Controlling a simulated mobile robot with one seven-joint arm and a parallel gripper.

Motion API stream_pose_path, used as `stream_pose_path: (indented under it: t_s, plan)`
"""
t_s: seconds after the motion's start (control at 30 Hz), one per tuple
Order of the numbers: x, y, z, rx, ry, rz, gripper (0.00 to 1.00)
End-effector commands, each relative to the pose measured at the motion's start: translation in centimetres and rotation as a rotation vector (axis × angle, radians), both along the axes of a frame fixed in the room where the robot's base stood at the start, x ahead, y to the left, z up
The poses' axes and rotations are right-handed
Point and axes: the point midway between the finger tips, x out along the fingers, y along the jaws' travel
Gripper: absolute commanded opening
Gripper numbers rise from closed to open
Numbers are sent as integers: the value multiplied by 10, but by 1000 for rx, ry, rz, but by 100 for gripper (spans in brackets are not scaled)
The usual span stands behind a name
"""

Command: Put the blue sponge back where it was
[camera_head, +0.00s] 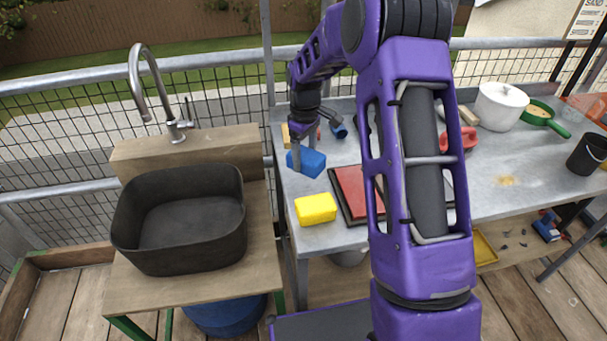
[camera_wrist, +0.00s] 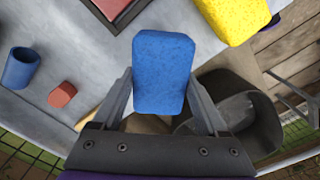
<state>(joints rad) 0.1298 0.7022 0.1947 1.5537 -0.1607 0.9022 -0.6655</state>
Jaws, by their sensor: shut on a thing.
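The blue sponge (camera_head: 307,161) is at the left end of the grey metal table in the head view. In the wrist view the blue sponge (camera_wrist: 162,72) sits between the two fingers of my gripper (camera_wrist: 163,100). My gripper (camera_head: 296,155) is shut on it and points down at the table. I cannot tell whether the sponge touches the tabletop.
A yellow sponge (camera_head: 316,208) lies at the table's front left corner. A red board in a dark tray (camera_head: 352,193) lies right of the blue sponge. A blue cup (camera_wrist: 20,68) and a small red piece (camera_wrist: 62,95) are nearby. A dark sink basin (camera_head: 180,220) stands left, across a gap.

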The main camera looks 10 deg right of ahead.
Motion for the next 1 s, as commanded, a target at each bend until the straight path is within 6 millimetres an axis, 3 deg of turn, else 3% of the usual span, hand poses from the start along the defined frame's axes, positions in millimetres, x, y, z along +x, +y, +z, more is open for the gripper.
stream_pose_path:
  t_s: [0.47,0.83,0.87,1.0]
  plan:
    - [0,1,-53,1,1,0,6]
    - [0,0,-58,0,0,0,6]
    - [0,0,-57,1,-1,0,80]
    - [0,0,-57,1,-1,0,100]
